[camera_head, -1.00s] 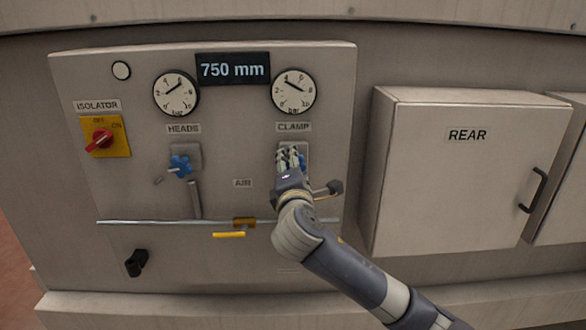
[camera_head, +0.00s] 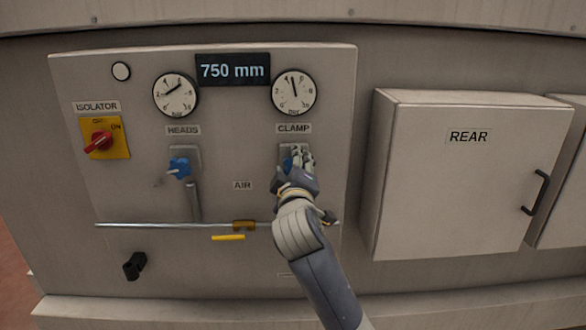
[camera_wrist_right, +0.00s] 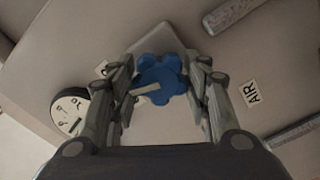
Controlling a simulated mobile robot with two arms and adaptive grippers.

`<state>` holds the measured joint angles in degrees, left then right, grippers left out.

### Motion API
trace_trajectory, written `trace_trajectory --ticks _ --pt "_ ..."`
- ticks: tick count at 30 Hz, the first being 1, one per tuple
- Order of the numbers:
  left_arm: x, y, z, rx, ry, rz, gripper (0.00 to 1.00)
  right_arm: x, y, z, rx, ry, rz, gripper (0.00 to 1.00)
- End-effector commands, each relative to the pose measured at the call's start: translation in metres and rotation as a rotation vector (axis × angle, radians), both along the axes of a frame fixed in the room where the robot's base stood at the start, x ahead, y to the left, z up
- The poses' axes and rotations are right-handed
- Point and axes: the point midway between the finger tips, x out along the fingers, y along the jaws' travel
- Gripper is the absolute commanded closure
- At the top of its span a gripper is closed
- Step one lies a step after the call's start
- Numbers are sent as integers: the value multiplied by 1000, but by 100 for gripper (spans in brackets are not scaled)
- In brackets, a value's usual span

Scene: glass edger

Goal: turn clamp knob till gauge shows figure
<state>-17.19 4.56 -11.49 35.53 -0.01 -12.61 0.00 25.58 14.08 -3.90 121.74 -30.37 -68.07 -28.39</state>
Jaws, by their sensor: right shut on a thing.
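The blue clamp knob (camera_wrist_right: 163,80) sits between the fingers of my right gripper (camera_wrist_right: 163,88) in the right wrist view. In the head view my right gripper (camera_head: 297,162) is at the knob below the CLAMP label (camera_head: 294,128) and mostly hides it. The gripper is shut on the knob. The clamp gauge (camera_head: 294,92) above has its needle pointing nearly straight up, a little left of vertical. Its figures are too small to read surely. My left gripper is not in view.
To the left are the heads gauge (camera_head: 176,95), the blue heads knob (camera_head: 179,168) and the red isolator switch (camera_head: 100,141). A display (camera_head: 233,70) reads 750 mm. A horizontal pipe (camera_head: 160,225) with a yellow lever (camera_head: 229,237) runs below. The REAR box (camera_head: 455,190) juts out at right.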

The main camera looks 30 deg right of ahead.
Motion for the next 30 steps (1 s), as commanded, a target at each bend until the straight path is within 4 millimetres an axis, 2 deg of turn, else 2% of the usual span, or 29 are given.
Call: trace_trajectory --ticks 18,30 --pt "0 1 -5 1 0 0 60 -1 -1 0 467 -282 0 80" --pt "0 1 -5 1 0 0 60 -1 -2 1 609 -371 0 80"
